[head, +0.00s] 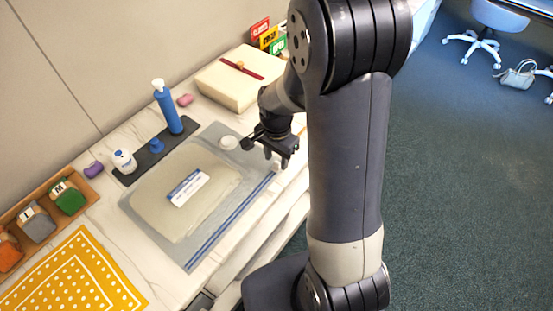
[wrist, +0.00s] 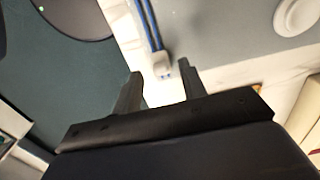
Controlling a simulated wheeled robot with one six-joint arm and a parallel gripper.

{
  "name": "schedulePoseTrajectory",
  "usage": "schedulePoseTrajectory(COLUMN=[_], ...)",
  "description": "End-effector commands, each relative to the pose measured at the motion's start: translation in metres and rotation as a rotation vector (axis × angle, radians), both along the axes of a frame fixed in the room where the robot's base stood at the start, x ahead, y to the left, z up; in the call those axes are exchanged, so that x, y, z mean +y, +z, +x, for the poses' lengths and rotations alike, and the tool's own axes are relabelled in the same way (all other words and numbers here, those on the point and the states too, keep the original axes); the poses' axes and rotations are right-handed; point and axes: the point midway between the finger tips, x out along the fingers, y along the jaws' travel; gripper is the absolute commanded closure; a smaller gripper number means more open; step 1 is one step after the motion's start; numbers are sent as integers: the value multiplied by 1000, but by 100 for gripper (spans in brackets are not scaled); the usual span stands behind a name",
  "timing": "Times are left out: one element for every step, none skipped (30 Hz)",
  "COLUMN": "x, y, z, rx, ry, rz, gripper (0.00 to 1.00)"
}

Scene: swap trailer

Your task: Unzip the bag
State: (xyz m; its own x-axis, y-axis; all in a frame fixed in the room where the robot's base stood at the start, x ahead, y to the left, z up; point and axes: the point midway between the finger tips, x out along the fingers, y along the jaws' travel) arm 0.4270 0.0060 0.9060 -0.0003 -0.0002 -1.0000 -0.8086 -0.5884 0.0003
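A flat grey translucent bag (head: 140,206) lies on the white counter with a beige folded item and a white-and-blue label (head: 188,187) showing on it. A blue zip track (head: 228,226) runs along its front edge; it also shows in the wrist view (wrist: 150,25). A pale slider (wrist: 161,64) sits at the track's end in the wrist view. My gripper (wrist: 158,90) is open, with its fingers apart and the slider lying between or just beyond their tips. I cannot tell whether they touch it. In the head view my gripper (head: 273,160) is above the bag's right end.
A blue pump bottle (head: 168,108) and a white jar (head: 124,161) stand on a dark tray behind the bag. A cream box (head: 240,78) lies at the back right. A yellow dotted cloth (head: 75,278) and a wooden tray (head: 36,204) are at the left.

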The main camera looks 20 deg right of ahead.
Motion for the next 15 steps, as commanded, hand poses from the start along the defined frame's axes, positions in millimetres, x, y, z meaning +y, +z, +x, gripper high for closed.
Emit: schedulePoseTrajectory(x=[0,0,0,0,0,0,0,0,0,0,0,0,0,0,0], y=[-6,-8,-11,-13,-14,-16,-17,-17,-17,-17,-17,-17,-17,-17,-17], z=[0,0,0,0,0,0,0,0,0,0,0,0,0,0,0], rx=[3,3,1,1,1,1,1,1,0,0,0,0,-1,-1,-1], ry=[0,0,0,0,0,0,-1,-1,-1,-1,-1,-1,-1,-1,-1], rz=[0,0,0,0,1,1,1,1,0,0,0,0,1,1,1], gripper=[60,60,60,60,60,60,60,60,60,60,60,60,60,60,60])
